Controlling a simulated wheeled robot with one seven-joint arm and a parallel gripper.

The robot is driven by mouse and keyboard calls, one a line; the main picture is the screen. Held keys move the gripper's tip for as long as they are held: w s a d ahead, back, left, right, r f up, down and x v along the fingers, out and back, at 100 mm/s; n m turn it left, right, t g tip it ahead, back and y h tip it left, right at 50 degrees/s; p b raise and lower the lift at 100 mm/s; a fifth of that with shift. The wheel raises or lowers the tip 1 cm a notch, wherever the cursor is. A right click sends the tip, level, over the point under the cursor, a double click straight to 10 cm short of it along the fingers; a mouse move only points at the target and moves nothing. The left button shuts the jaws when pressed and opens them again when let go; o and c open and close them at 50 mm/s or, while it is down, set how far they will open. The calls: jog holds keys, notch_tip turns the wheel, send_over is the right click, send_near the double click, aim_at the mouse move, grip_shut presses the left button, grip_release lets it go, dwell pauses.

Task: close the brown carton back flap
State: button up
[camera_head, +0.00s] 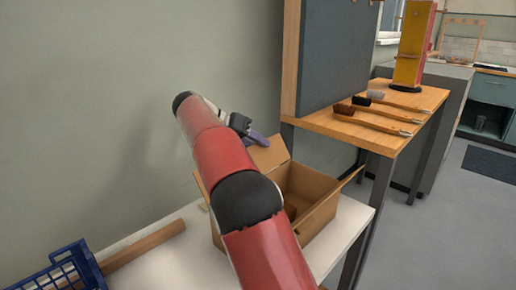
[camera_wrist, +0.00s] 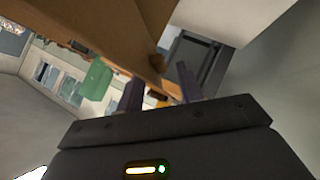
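The open brown carton (camera_head: 322,220) stands on a white table, partly hidden behind my red arm. Its back flap (camera_head: 270,153) stands up at the rear edge. My gripper (camera_head: 256,138) is just above and behind this flap, with its purple fingers near the flap's top edge; I cannot tell whether they touch. In the wrist view my gripper (camera_wrist: 160,88) has its two fingers apart, with no object clearly held between them. A large brown surface (camera_wrist: 115,30), apparently cardboard, fills the top of that view.
A right flap (camera_head: 350,179) sticks outward. A blue crate (camera_head: 62,272) and a wooden strip (camera_head: 143,247) are on the white table (camera_head: 180,265) at left. A wooden bench (camera_head: 390,140) with several brushes and a dark upright panel (camera_head: 335,50) stand behind right. The wall is close behind.

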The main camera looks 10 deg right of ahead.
jog(key=shift+d+f, duration=0.35)
jog(key=shift+d, duration=0.15)
jog(key=shift+c, duration=0.2)
grip_shut()
jog(key=shift+d+b, duration=0.1)
jog(key=shift+b, duration=0.25)
